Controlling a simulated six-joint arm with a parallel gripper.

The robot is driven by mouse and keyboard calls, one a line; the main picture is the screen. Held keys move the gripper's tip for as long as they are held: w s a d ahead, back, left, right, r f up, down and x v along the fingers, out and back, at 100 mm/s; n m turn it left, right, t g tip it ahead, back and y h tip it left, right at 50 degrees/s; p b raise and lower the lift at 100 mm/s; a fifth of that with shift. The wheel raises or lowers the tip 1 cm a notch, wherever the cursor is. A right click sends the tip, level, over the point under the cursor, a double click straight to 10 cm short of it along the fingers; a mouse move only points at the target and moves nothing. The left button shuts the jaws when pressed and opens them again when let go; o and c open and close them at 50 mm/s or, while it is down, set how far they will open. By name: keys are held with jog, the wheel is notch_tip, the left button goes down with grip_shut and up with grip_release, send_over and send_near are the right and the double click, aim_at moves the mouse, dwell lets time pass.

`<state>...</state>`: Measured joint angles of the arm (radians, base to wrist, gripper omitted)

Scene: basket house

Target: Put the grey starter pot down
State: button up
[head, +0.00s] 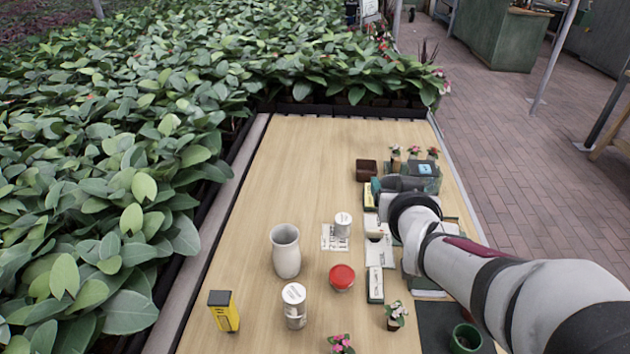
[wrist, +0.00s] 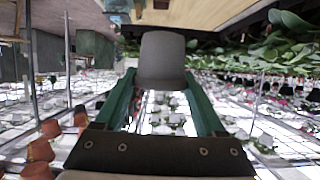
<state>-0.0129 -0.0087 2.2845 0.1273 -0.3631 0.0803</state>
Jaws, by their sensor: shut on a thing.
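In the wrist view, my gripper (wrist: 161,76) has its two green fingers closed on the sides of the grey starter pot (wrist: 163,54). The pot sits between the fingertips, with the wooden table (wrist: 205,12) showing beyond it at the top of the picture. In the head view, my arm reaches in from the lower right and its wrist end is over the right side of the table (head: 310,150). I cannot clearly make out the pot there, and the gap under it cannot be judged.
Near my wrist are a brown square pot (head: 366,170), small flower pots (head: 414,153) and white packets (head: 378,250). The table's far left part is clear.

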jog(key=w+a+r+n+y, duration=0.3)
jog(key=w, duration=0.4)
jog(key=w+a+f+n+g+y, duration=0.2)
jog(key=w+a+f+n+y, duration=0.15)
jog(key=w+f, duration=0.3)
jog(key=a+f+n+g+y, duration=0.2)
jog(key=f+n, duration=0.1)
jog(key=f, duration=0.4)
jog(key=a+f+n+g+y, duration=0.2)
jog(key=f+n+g+y, duration=0.1)
jog(key=f, duration=0.4)
jog(key=w+a+f, duration=0.1)
jog(key=a+f, duration=0.1)
jog(key=a, duration=0.1)
jog(key=a+f, duration=0.3)
jog(key=a, duration=0.1)
jog(key=w+a+f, duration=0.1)
jog(key=a+f, duration=0.1)
jog(key=a, duration=0.1)
jog(key=shift+w+a+f, duration=0.25)
jog(key=shift+w+a, duration=0.1)
jog(key=shift+a, duration=0.05)
jog(key=shift+m, duration=0.25)
notch_tip(320, 180, down, 4)
jog(key=shift+a, duration=0.15)
jog(key=shift+f, duration=0.15)
